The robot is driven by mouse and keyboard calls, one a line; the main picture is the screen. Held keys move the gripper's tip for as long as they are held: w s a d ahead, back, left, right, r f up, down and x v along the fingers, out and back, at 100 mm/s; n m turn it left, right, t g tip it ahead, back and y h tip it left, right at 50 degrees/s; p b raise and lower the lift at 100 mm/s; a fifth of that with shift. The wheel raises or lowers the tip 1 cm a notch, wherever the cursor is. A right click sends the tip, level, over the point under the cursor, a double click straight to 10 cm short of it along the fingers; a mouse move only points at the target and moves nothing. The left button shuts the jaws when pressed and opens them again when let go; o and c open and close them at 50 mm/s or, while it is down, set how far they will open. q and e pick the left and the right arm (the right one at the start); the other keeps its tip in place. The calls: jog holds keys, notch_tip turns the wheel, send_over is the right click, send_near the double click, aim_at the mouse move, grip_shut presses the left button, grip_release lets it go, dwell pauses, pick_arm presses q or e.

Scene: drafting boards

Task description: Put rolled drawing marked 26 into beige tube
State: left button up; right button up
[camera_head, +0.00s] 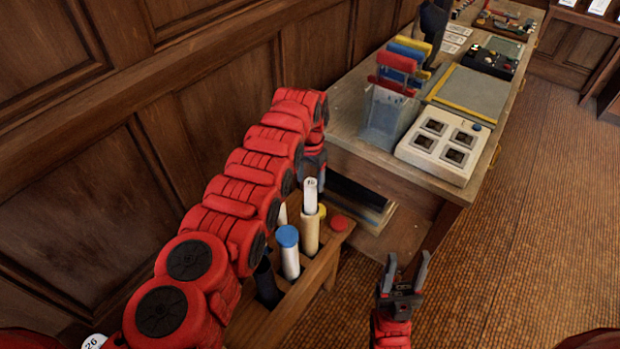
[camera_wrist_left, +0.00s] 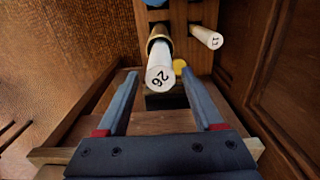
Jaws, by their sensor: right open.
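The white rolled drawing marked 26 (camera_wrist_left: 160,76) stands in the beige tube, its marked end sticking out of the top. In the head view the roll (camera_head: 310,196) rises from the beige tube (camera_head: 310,236), which sits in a wooden rack. My left gripper (camera_wrist_left: 163,98) is open. The roll's end shows between its fingers, and neither finger visibly touches it. In the head view this gripper (camera_head: 313,165) is just behind the roll, its fingers largely hidden. My right gripper (camera_head: 403,270) is open and empty, right of the rack, over the floor.
The wooden rack (camera_head: 283,325) also holds a blue-capped white tube (camera_head: 289,255), a dark tube (camera_head: 265,283) and a roll marked 11 (camera_wrist_left: 205,37). Red (camera_head: 339,223) and yellow (camera_wrist_left: 180,66) caps lie there. A white disc marked 26 (camera_head: 94,342) shows bottom left. A desk (camera_head: 370,165) stands behind.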

pick_arm(q)
jog(key=shift+o, duration=0.5)
jog(key=shift+r, duration=0.25)
notch_tip(320, 180, up, 3)
jog(key=shift+w+f+p, duration=0.1)
jog(key=shift+p, duration=0.45)
notch_tip(320, 180, up, 14)
jog(key=shift+p, duration=0.45)
